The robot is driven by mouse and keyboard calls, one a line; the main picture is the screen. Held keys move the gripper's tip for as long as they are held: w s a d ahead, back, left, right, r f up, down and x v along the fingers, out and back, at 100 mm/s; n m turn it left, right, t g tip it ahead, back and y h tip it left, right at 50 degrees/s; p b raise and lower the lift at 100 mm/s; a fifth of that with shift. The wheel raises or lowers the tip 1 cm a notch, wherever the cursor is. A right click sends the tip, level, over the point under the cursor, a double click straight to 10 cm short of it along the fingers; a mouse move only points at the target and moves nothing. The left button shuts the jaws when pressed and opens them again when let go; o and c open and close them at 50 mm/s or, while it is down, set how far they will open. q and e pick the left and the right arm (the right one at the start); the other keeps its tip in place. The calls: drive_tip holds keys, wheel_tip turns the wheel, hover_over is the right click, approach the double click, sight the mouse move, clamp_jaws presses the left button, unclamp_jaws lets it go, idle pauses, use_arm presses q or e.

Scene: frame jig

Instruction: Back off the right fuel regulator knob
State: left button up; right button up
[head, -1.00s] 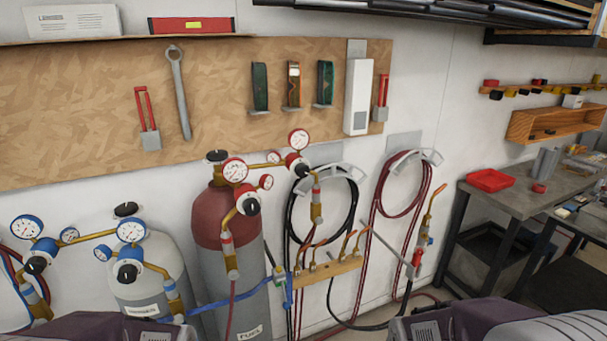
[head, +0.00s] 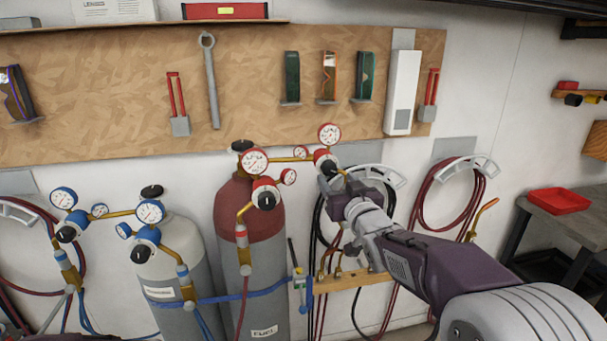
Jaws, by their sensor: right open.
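The fuel cylinder (head: 233,270) is red on top and grey below. A fuel regulator with a red bonnet and black knob (head: 266,199) sits on its front. A second red fuel regulator (head: 325,156) is farther right, with a white-faced gauge (head: 330,134) above it. Its knob is largely hidden behind my right gripper (head: 336,183). My right gripper is open, with its tips close to the lower front of this right regulator. I cannot tell whether they touch it or lie around the knob. My left gripper is not in view.
A grey cylinder (head: 178,285) with blue-ringed gauges stands at left. A blue strap (head: 215,299) crosses the cylinders. A wooden torch rack (head: 345,282) is below my right gripper. Coiled hoses (head: 440,196) hang on the wall at right. A red tray (head: 558,201) lies on the bench.

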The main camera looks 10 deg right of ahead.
sight(331, 170)
drive_tip(key=w, duration=0.3)
drive_tip(key=w+p, duration=0.1)
drive_tip(key=w, duration=0.2)
drive_tip(key=w+f+p, duration=0.1)
drive_tip(key=w, duration=0.2)
drive_tip(key=shift+d, duration=0.25)
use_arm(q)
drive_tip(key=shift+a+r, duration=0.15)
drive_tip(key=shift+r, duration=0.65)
use_arm(e)
drive_tip(key=shift+c, duration=0.2)
